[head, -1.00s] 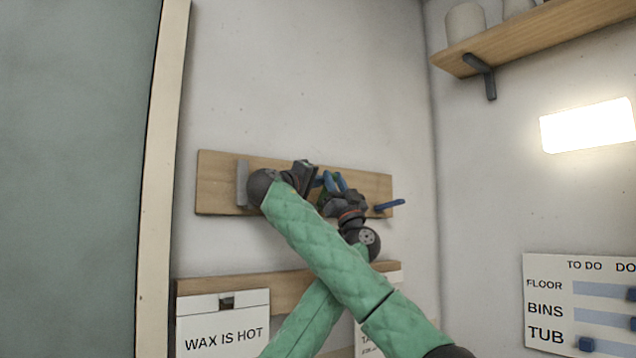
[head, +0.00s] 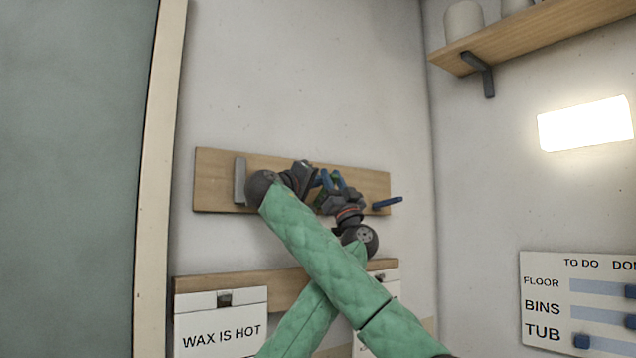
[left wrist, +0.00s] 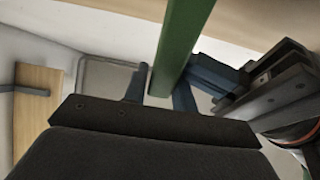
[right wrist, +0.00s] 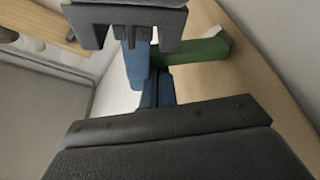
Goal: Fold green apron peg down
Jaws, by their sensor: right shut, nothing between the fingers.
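The green apron peg (left wrist: 184,45) is on the wooden wall board (head: 215,182); it is mostly hidden by my grippers in the head view. My arms cross. My left gripper (head: 333,182) is at the peg with its blue fingers apart. In the left wrist view the peg lies between those fingers (left wrist: 160,92); I cannot tell whether they touch it. My right gripper (head: 319,179) is shut and empty, close beside the left one. In the right wrist view its blue fingertips (right wrist: 157,88) are together near the green peg (right wrist: 200,52), which sticks out from the board.
A grey peg (head: 240,180) stands upright at the board's left end. A blue peg (head: 387,203) sticks out at its right end. Below is a wooden rail (head: 285,289) with a sign reading WAX IS HOT (head: 220,325). A shelf (head: 530,38) is at upper right.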

